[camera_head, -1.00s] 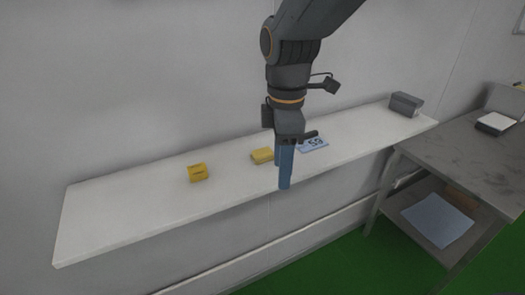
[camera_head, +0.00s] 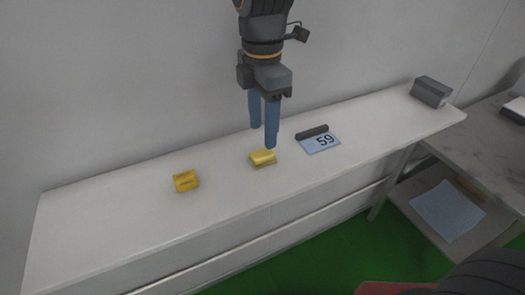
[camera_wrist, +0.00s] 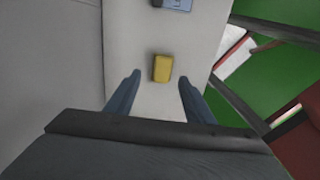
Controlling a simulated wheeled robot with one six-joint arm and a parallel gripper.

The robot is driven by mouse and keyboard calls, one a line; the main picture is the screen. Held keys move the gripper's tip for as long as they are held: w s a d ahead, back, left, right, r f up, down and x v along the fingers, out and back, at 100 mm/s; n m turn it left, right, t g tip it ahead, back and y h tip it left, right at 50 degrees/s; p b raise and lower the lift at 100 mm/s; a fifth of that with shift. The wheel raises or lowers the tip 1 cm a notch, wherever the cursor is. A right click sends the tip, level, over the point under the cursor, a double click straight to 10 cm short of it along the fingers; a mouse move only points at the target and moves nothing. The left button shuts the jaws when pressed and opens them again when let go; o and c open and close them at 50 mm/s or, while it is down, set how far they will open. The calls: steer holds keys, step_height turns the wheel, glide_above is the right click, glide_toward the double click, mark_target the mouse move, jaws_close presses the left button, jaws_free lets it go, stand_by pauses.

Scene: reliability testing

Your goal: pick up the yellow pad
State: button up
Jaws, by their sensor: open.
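A yellow pad (camera_head: 262,158) lies flat on the white shelf (camera_head: 110,225), near the middle of its length. It also shows in the wrist view (camera_wrist: 162,68), ahead of and roughly between the fingertips. My gripper (camera_head: 264,138) points down with two blue fingers apart and nothing between them. It hangs just above and behind the pad, and no contact shows. In the wrist view my gripper (camera_wrist: 159,79) has its fingers spread wider than the pad.
A second yellow block (camera_head: 186,180) sits to the left on the shelf. A blue card marked 59 (camera_head: 321,143) and a dark bar (camera_head: 312,131) lie right of the pad. A grey box (camera_head: 430,91) stands at the right end. The wall runs behind the shelf.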

mark_target(263, 153)
steer(key=shift+s+f+p, duration=0.15)
steer(key=shift+f+p, duration=0.35)
steer(key=shift+f, duration=1.05)
steer(key=shift+s+f+p, duration=0.15)
steer(key=shift+f+p, duration=0.35)
steer(key=shift+f, duration=1)
jaws_close()
step_height(263, 153, up, 10)
steer(key=b, duration=0.2)
